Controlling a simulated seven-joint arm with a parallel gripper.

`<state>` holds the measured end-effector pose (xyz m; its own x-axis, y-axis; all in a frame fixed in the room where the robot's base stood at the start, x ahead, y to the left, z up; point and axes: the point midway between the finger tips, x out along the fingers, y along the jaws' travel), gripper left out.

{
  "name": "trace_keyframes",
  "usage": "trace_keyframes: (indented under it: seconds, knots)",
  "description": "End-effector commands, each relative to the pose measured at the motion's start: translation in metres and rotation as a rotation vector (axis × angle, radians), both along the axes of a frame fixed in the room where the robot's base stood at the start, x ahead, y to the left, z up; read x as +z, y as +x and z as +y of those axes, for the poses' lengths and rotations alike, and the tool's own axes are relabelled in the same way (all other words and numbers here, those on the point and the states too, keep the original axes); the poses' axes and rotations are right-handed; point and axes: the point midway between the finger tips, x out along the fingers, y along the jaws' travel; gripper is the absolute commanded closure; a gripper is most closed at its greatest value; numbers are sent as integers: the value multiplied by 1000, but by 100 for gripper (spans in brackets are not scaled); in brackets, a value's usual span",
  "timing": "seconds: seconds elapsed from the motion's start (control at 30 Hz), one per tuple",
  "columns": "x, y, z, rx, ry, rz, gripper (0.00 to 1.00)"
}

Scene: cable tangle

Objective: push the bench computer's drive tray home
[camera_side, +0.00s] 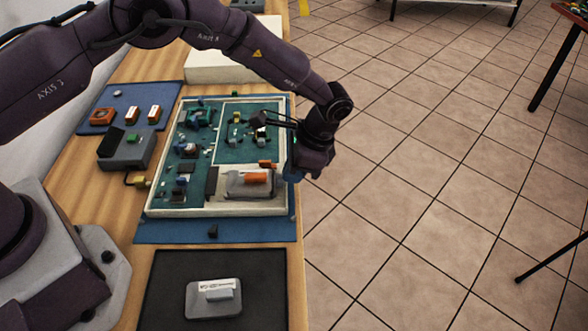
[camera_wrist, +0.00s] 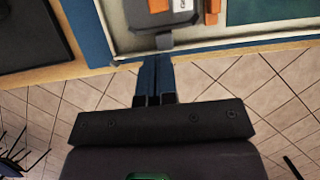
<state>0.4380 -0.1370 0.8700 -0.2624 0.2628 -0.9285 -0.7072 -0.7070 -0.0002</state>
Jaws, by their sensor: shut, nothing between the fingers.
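The bench computer is an open, pale-walled case (camera_side: 218,212) with green boards inside. Its grey drive tray (camera_side: 238,187) lies in the near right corner, with an orange piece (camera_side: 256,178) on it. In the wrist view, the tray (camera_wrist: 140,14) shows a white label, and a small grey tab (camera_wrist: 164,41) sits at the case wall. My gripper (camera_side: 291,174) is at the case's right edge, fingers pointing down. In the wrist view, its blue fingers (camera_wrist: 154,62) are shut and empty, their tips close to the tab. I cannot tell whether they touch.
A black mat (camera_side: 165,285) in front holds a grey labelled block (camera_side: 213,298). A blue mat (camera_side: 165,95) at back left holds several small orange parts. A grey box (camera_side: 128,150) stands left of the case. The table edge is just right of the case, with tiled floor beyond.

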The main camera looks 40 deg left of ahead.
Motion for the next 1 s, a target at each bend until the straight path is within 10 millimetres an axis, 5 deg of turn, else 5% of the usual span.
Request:
trace_keyframes:
  seconds: [0.4,1.0]
  knots:
    - [0,-26,27,1,0,1,100]
    - [-1,-14,14,-1,0,0,100]
